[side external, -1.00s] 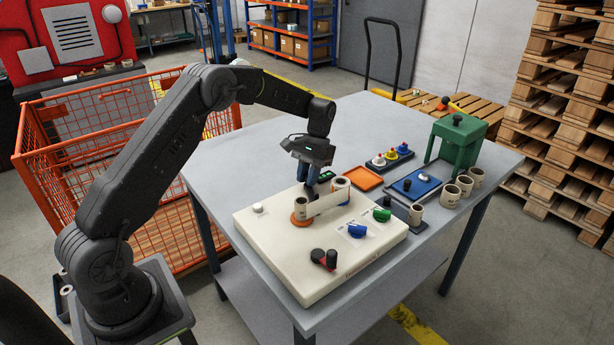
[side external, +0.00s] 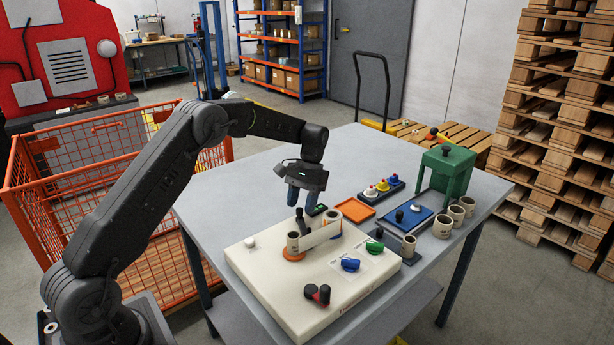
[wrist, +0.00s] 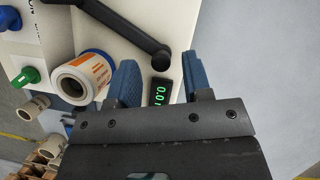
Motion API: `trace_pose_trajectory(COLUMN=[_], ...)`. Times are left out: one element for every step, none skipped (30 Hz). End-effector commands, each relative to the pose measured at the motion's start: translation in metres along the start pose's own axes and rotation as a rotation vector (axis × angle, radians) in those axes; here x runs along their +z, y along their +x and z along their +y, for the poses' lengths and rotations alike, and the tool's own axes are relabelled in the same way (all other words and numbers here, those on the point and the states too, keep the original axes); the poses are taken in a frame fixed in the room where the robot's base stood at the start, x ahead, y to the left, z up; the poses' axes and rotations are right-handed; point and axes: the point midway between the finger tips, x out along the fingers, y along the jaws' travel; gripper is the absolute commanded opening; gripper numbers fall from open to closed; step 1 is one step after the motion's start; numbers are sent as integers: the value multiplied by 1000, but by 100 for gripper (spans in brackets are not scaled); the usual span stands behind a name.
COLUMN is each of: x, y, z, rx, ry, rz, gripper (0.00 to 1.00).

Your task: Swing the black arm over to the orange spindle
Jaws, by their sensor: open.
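The black arm (side external: 303,226) lies on top of the cream rewinder (side external: 262,280), with an upright knob at one end. In the wrist view the black arm (wrist: 125,30) runs from the top edge to a round end just beyond my fingertips. The orange spindle (side external: 293,256) is a disc at the rewinder's left, carrying a cardboard core (side external: 293,242). A pale label strip (side external: 320,235) runs from it to a roll on a blue base (wrist: 85,80). My gripper (side external: 302,203) is open and empty above the arm's knob, its blue fingers pointing down.
A green digital display (wrist: 160,92) shows between my fingers. Blue (side external: 350,265) and green (side external: 374,248) knobs and a red-black handle (side external: 318,293) stand on the rewinder's front. The table's left side is clear.

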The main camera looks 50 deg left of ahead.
Motion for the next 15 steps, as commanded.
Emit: trace_pose_trajectory(x=[0, -1, -1, -1, -1, -1, -1, -1, 0, -1, -1, -1, -1, -1, -1], y=[-11, -18, -26, -34, -40, -47, -53, -59, -66, -70, -74, -80, -84, -89, -93], z=[0, 0, 0, 0, 0, 0, 0, 0, 0, 0, 0, 0, 0, 0, 0], rx=[0, 0, 0, 0, 0, 0, 0, 0, 0, 0, 0, 0, 0, 0, 0], ry=[0, 0, 0, 0, 0, 0, 0, 0, 0, 0, 0, 0, 0, 0, 0], rz=[5, 6, 6, 6, 5, 5, 6, 5, 5, 4, 4, 3, 5, 4, 3], gripper=[45, 45, 45, 45, 45, 45, 45, 45, 45, 45, 45, 45, 45, 45, 45])
